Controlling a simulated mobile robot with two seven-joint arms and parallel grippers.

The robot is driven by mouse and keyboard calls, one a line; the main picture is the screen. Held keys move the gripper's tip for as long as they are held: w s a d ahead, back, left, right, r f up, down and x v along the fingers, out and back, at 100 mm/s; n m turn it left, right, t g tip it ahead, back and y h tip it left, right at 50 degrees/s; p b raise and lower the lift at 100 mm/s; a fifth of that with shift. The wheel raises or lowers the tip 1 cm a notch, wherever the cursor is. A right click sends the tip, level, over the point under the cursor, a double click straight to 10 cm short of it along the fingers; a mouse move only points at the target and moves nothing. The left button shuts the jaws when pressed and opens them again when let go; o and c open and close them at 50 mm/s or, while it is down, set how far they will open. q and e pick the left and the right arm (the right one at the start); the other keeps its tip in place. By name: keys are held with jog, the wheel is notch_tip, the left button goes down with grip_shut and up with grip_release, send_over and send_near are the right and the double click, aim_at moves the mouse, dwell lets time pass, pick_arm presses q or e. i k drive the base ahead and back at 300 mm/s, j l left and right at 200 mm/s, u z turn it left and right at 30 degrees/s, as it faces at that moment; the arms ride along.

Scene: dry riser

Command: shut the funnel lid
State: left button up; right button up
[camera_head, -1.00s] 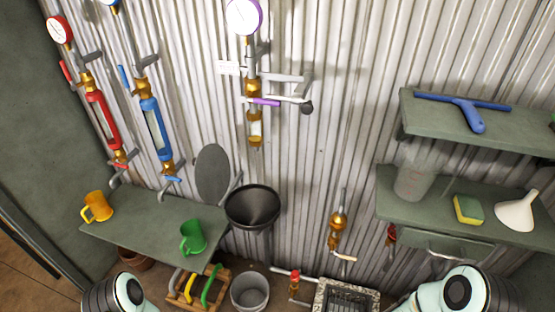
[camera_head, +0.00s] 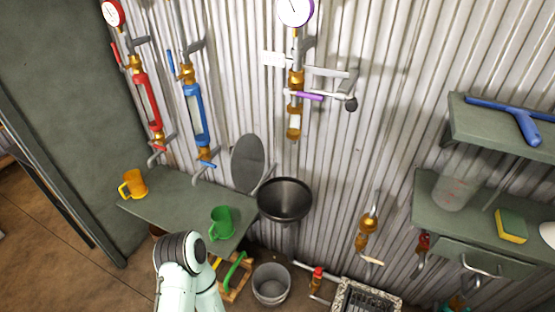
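The black funnel (camera_head: 285,199) is fixed at the wall, right of the green table, with its mouth uncovered. Its round grey lid (camera_head: 248,163) stands up, open, behind and to the left of the funnel, near the corrugated wall. My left arm comes up from the bottom of the picture, in front of the table. Its gripper cannot be made out. My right gripper is not in the picture.
A green mug (camera_head: 221,223) and an orange mug (camera_head: 133,184) stand on the green table (camera_head: 175,205). A grey bucket (camera_head: 271,284) is on the floor below the funnel. A purple-handled valve (camera_head: 310,96) is above. Shelves (camera_head: 480,215) jut out at right.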

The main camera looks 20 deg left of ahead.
aim_at(247, 158)
jog(key=j+z, duration=0.4)
jog(key=k+j+z, duration=0.1)
jog(key=j+z, duration=0.35)
jog(key=k+j+z, duration=0.1)
jog(key=j, duration=0.3)
jog(key=k+j+z, duration=0.1)
jog(key=j, duration=0.3)
jog(key=k+j+z, duration=0.1)
jog(key=j, duration=0.25)
jog(key=k+j, duration=0.15)
jog(key=j, duration=0.2)
jog(key=k+j, duration=0.15)
jog(key=j, duration=0.2)
jog(key=k+j, duration=0.15)
jog(key=j, duration=0.2)
jog(key=k+j, duration=0.15)
jog(key=j, duration=0.2)
jog(key=k+j, duration=0.2)
jog(key=j, duration=0.15)
jog(key=i+j+z, duration=0.05)
